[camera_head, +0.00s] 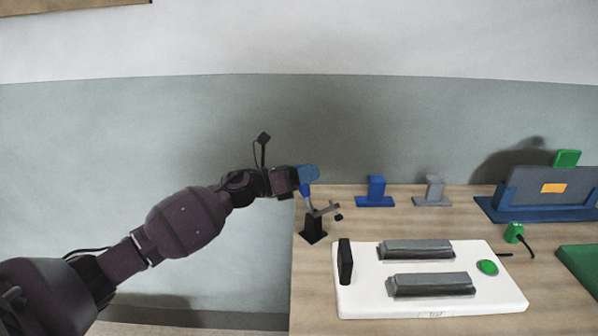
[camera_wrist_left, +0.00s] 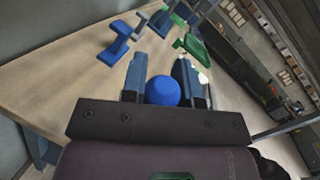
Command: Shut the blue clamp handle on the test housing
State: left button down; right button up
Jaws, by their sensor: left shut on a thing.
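The blue clamp handle (camera_head: 309,174) stands upright above the toggle clamp, whose black base (camera_head: 313,228) and grey metal arm (camera_head: 325,210) are at the table's left side. My left gripper (camera_head: 301,181) reaches it from the left and is shut on the handle. In the left wrist view the handle's round blue end (camera_wrist_left: 163,91) sits between the two fingers of the gripper (camera_wrist_left: 163,78). A white plate with a small label (camera_head: 410,300), which may be the test housing, lies just right of the clamp. My right gripper does not show.
The plate bears two grey blocks (camera_head: 418,248), a black upright block (camera_head: 345,262) and a green button (camera_head: 487,267). Blue (camera_head: 376,190) and grey (camera_head: 434,189) stands are at the back. A blue cradle (camera_head: 520,208) holds a grey panel at the right. A green plug (camera_head: 514,232) lies nearby.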

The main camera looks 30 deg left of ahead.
pick_arm(q)
jog(key=shift+d, duration=0.15)
jog(key=c, duration=0.9)
grip_release()
jog(key=shift+o, duration=0.2)
jog(key=r+v, duration=0.1)
jog(key=v, duration=1)
jog(key=shift+f, duration=0.35)
jog(key=shift+c, duration=0.2)
